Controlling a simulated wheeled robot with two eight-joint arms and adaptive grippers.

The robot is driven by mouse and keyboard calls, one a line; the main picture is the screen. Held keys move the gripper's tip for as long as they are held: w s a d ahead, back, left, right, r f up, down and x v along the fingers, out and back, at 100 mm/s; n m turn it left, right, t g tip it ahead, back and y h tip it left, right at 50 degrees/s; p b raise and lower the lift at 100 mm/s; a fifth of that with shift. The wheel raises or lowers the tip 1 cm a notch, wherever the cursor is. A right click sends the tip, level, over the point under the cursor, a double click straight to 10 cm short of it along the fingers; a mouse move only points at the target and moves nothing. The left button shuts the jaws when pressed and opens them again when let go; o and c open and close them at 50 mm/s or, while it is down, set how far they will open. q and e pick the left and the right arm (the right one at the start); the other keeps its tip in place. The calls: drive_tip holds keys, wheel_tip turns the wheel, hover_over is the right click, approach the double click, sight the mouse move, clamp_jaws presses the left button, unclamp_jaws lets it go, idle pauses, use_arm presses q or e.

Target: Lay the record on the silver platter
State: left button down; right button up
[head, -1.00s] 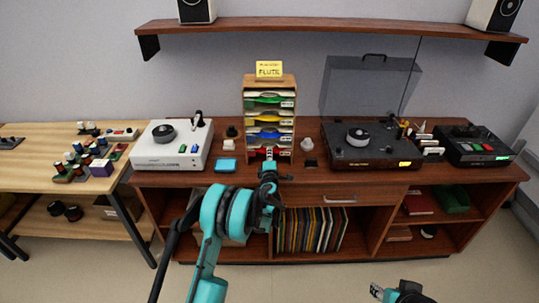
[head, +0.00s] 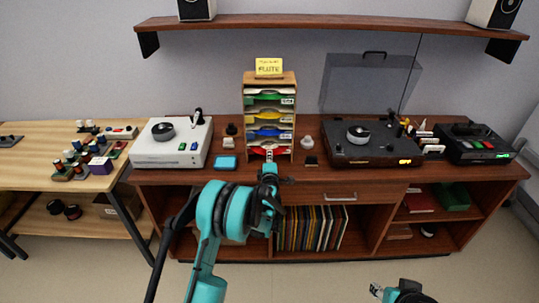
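A wooden rack (head: 293,80) stands at the middle of the cabinet and holds flat items with coloured edges in its slots, green (head: 262,98), blue (head: 264,132) and red (head: 257,151) among them. Which one is the record I cannot tell. My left gripper (head: 269,156) is at the front of the lowest slot, by the red item; its fingers are too small to judge. A dark turntable (head: 345,153) with a round grey-and-black top piece (head: 358,134) stands to the right, its lid raised. A silver platter is not clearly visible. My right gripper (head: 376,290) is low in the view, away from everything.
A yellow sign (head: 269,67) reads FLUTE. A dark device (head: 470,155) is at the right end. Several upright sleeves (head: 311,228) fill the shelf below. A wooden table (head: 30,175) stands left.

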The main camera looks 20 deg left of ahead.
use_arm(q)
drive_tip(key=f+b+v, duration=0.1)
drive_tip(key=b+v, duration=0.1)
drive_tip(key=v, duration=1.3)
drive_tip(key=shift+s+b, duration=0.3)
drive_tip(key=shift+b, duration=0.05)
idle(0.5)
drive_tip(key=shift+d, duration=0.15)
